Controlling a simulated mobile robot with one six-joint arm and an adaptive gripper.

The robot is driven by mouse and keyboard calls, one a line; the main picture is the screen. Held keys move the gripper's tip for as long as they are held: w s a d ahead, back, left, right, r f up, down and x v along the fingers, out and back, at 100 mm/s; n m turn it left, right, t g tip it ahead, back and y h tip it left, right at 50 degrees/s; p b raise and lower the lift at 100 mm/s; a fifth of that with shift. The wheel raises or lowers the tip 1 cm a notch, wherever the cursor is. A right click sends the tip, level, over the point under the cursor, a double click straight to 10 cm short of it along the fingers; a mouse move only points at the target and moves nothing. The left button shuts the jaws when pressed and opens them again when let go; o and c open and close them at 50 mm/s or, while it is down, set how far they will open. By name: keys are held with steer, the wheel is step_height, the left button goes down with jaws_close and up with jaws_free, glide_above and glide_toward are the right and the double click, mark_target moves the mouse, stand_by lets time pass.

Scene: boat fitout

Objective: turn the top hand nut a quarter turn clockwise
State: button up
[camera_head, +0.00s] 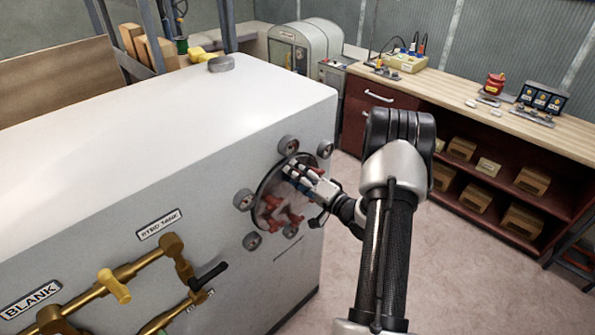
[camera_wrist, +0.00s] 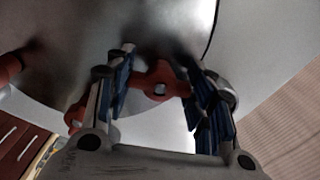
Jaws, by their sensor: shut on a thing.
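A round hatch cover (camera_head: 262,188) with red hand nuts is on the end face of a white tank (camera_head: 150,200). My gripper (camera_head: 297,176) reaches in from the right to the upper part of the cover. In the wrist view, my gripper (camera_wrist: 160,78) is shut on a red hand nut (camera_wrist: 158,82), with blue-padded fingers on both sides of it. In the head view the fingers largely hide this nut. Lower red nuts (camera_head: 271,205) show below my fingers. Another red part (camera_wrist: 8,66) shows at the left edge of the wrist view.
Several grey round knobs (camera_head: 243,199) surround the cover. Brass pipework (camera_head: 135,265) with a black-handled valve lies to the left on the tank face. A wooden workbench (camera_head: 450,92) with shelves stands behind at right. The floor (camera_head: 440,265) right of my arm is clear.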

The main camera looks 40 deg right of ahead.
steer(key=shift+m+p, duration=0.75)
steer(key=shift+m, duration=0.95)
steer(key=o, duration=1.1)
steer(key=s, duration=0.8)
steer(key=s+d, duration=0.1)
steer(key=s, duration=0.3)
